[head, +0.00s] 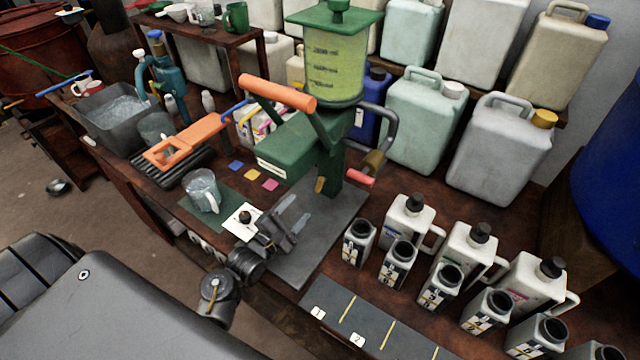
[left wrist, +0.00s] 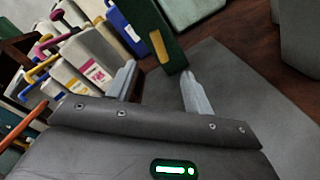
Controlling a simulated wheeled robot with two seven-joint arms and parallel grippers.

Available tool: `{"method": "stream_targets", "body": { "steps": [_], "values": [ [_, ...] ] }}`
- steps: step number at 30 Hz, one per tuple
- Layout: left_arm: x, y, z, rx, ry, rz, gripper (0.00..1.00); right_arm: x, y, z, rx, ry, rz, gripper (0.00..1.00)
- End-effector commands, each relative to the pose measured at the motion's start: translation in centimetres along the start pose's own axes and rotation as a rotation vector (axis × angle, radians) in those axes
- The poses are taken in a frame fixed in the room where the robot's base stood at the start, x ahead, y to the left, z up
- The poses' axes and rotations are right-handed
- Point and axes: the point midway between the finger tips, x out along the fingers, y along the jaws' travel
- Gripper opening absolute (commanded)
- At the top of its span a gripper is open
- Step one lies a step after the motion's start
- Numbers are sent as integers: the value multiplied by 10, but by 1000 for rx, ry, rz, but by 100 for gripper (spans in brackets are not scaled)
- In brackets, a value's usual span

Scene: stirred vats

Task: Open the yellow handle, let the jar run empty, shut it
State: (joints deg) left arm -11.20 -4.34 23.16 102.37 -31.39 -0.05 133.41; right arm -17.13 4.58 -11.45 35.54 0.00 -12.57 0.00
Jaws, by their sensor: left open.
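A clear jar (head: 335,68) with scale marks and yellow-green contents sits under a green lid on a green stand (head: 300,145). The small yellow handle (head: 319,185) hangs low on the front of the stand, pointing down. It also shows in the left wrist view (left wrist: 158,46), against the green post. My left gripper (head: 293,212) is open and empty, apart from the handle and on its near side. In the left wrist view its two grey fingers (left wrist: 158,72) are spread, with the yellow handle beyond the gap. My right gripper is not in view.
An orange-gripped lever (head: 278,92) and a red-gripped crank (head: 360,177) stick out of the stand. A glass mug (head: 203,192) stands on a green mat left of my gripper. Several open bottles and capped jugs (head: 405,222) crowd the right. The grey plate (head: 310,235) is partly bare.

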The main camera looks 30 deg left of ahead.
Motion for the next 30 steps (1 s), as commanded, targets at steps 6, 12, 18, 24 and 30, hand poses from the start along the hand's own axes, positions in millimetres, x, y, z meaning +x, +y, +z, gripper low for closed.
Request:
{"method": "stream_targets", "body": {
  "steps": [6, 12, 18, 24, 30],
  "values": [
    [28, 2, 2, 0, -2, 1, 51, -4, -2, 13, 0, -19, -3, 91],
    [67, 1, 1, 1, -2, 0, 51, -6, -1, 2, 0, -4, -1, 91],
    [95, 0, 1, 2, -1, -1, 51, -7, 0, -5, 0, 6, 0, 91],
    [106, -1, 1, 2, -1, -2, 51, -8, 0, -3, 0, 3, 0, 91],
    [107, -1, 1, 3, -1, -2, 51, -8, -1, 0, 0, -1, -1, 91]
  ]
}}
